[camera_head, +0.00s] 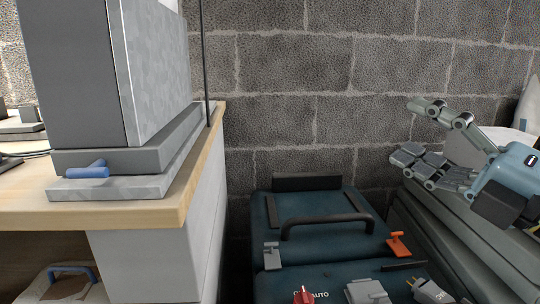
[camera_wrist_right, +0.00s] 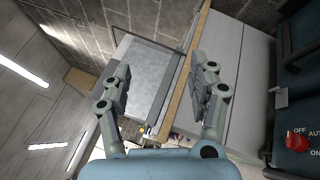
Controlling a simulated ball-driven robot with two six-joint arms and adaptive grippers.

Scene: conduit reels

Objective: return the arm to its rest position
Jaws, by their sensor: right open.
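My right gripper (camera_head: 424,136) is open and empty in the head view, raised at the right in front of the block wall. Its two fingers point left and are spread well apart. In the right wrist view the same gripper (camera_wrist_right: 160,72) shows its two fingers apart with nothing between them. Behind them are the grey box and the wooden counter edge, at a distance. My left gripper is in neither view.
A grey box (camera_head: 157,62) with a blue handle (camera_head: 87,172) stands on the wooden counter (camera_head: 196,190) at left. A dark teal machine (camera_head: 335,250) with a black handle, orange lever (camera_head: 398,244) and red knob (camera_head: 304,294) sits low in the middle. Grey ledges lie beneath my right gripper.

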